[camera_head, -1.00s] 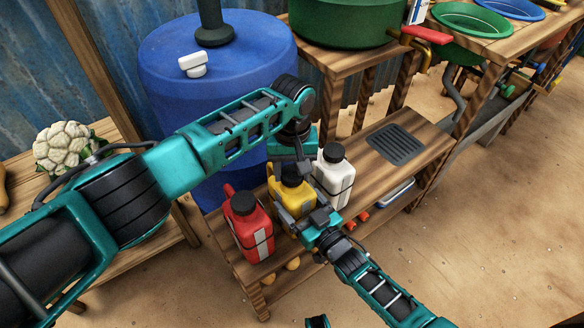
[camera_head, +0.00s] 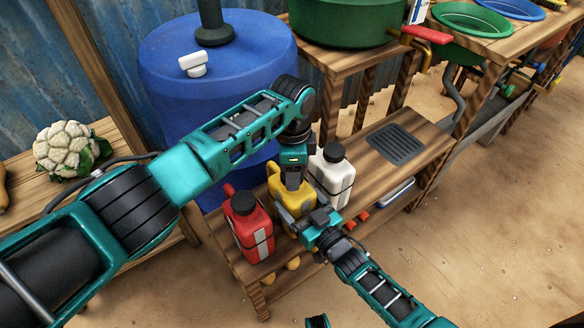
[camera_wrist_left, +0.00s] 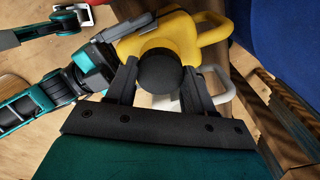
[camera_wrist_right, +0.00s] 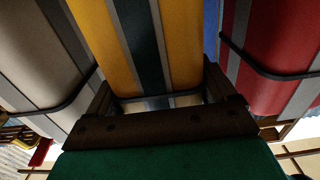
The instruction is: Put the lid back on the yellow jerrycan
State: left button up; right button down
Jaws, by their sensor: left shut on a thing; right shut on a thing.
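The yellow jerrycan (camera_head: 275,178) stands on the wooden bench between a red and a white one. Its black lid (camera_wrist_left: 160,72) sits over its neck in the left wrist view; whether it is fully seated is hidden. My left gripper (camera_head: 293,180) points down from above, shut on the lid, with a finger on either side of it. My right gripper (camera_head: 303,216) is shut on the jerrycan's body from the front. In the right wrist view the yellow body (camera_wrist_right: 182,40) stands between its fingers.
The red jerrycan (camera_head: 248,228) and the white jerrycan (camera_head: 334,178) stand close on either side. A blue barrel (camera_head: 175,95) is behind, with a white tap-like piece (camera_head: 194,65) on top. A dark drain grid (camera_head: 396,143) lies on the clear right part of the bench (camera_head: 375,182).

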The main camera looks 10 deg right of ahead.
pick_arm(q)
jog(key=o, duration=1.2)
jog(key=shift+o, duration=0.2)
notch_tip(320, 180, up, 12)
pick_arm(e)
grip_release()
